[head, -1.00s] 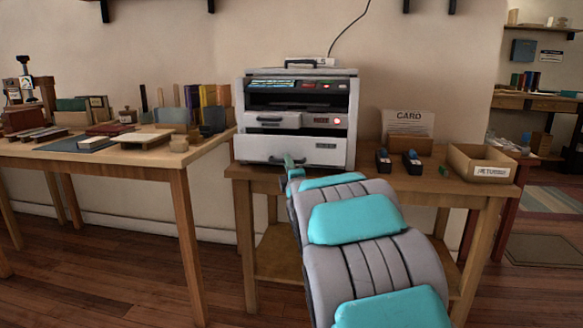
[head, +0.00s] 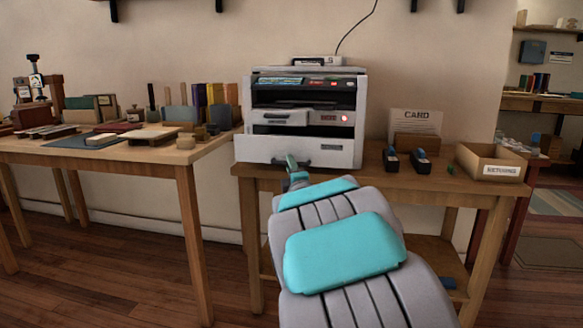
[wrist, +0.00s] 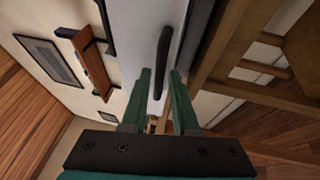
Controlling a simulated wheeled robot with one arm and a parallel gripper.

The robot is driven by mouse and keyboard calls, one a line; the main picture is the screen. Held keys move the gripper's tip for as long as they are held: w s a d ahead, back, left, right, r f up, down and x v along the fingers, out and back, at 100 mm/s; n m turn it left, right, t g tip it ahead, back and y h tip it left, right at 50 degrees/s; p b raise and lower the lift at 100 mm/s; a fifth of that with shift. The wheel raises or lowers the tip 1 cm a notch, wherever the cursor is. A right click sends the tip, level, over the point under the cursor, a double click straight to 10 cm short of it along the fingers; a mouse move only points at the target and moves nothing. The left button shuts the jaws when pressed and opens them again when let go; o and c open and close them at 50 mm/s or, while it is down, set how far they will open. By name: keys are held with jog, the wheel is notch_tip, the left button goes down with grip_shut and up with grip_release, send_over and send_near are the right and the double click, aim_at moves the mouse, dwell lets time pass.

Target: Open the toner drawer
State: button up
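The white printer (head: 361,120) stands on the wooden table. Its upper small drawer (head: 272,117) has a handle and sits beside a red-lit button. Its wide lower drawer (head: 250,150) has a white front that stands slightly proud of the body, with a dark gap above it. I cannot read which is the toner drawer. My gripper (head: 292,165) is at the lower drawer front, partly hidden by my arm. In the wrist view, its green fingers (wrist: 160,72) are open, on either side of a dark bar handle (wrist: 164,50) on a white front, with gaps visible.
To the right on the same table are a card holder (head: 416,143), two small dark stamp-like items (head: 421,160) and an open wooden box (head: 479,169). A left table (head: 150,157) carries books and trays. Wooden floor is clear in front.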

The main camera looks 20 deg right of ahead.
jog(key=shift+o, duration=1.1)
jog(key=shift+s, duration=0.1)
jog(key=v, duration=0.7)
jog(key=shift+s, duration=0.3)
